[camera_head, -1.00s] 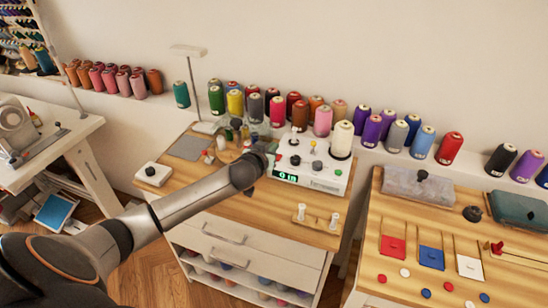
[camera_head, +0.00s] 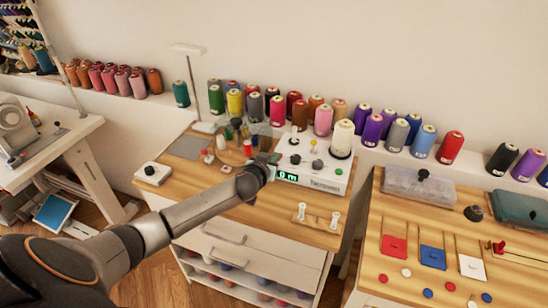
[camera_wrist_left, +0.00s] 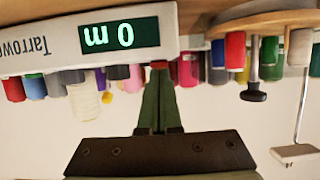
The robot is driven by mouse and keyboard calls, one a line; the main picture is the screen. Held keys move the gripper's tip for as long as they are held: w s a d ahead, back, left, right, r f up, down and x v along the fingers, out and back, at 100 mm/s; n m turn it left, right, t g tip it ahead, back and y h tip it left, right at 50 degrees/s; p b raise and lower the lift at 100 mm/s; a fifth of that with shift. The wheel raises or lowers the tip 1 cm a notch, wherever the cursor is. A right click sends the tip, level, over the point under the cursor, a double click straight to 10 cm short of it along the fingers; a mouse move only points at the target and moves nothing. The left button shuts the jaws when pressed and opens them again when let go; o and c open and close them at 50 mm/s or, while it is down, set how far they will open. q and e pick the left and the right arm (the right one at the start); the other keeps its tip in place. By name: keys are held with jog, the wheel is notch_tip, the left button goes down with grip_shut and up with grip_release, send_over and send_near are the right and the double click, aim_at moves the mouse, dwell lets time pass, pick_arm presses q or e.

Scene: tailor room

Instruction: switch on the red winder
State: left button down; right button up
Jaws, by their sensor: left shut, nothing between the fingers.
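The winder (camera_head: 318,188) is a white box on the middle wooden table, with a green-lit display (camera_head: 288,176) reading "0 m", dark knobs on top and a green button (camera_head: 339,171). A cream cone (camera_head: 342,139) stands at its back. My left gripper (camera_head: 272,159) is at the winder's left end, partly hidden by my wrist. In the upside-down left wrist view, its fingers (camera_wrist_left: 159,72) are shut and empty, close to the winder front (camera_wrist_left: 55,45) beside the display. A small red patch (camera_wrist_left: 160,64) shows at the fingertips; whether they touch it is unclear. My right gripper is out of view.
Left of the winder is a round stand with small spools, including a red one (camera_head: 248,147). A thread-cone row lines the wall ledge. A small peg stand (camera_head: 317,216) sits in front. A white button box (camera_head: 152,173) is at the table's left corner.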

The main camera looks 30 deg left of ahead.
pick_arm(q)
jog(key=shift+f, duration=0.4)
jog(key=shift+d+r+p, duration=0.1)
jog(key=shift+r+p, duration=0.6)
jog(key=shift+r, duration=0.2)
jog(key=shift+r, duration=0.1)
jog(key=shift+r+p, duration=0.25)
jog(key=shift+p, duration=0.05)
jog(key=r+p, duration=0.1)
jog(key=r, duration=0.1)
jog(key=r+p, duration=0.1)
jog(key=p, duration=0.1)
jog(key=shift+s+r, duration=0.2)
jog(key=shift+r, duration=0.15)
jog(key=s+d, duration=0.2)
jog(key=s, duration=0.7)
jog(key=shift+s+d+r+b, duration=0.2)
jog(key=shift+s+r+b, duration=0.1)
jog(key=shift+s+r, duration=0.1)
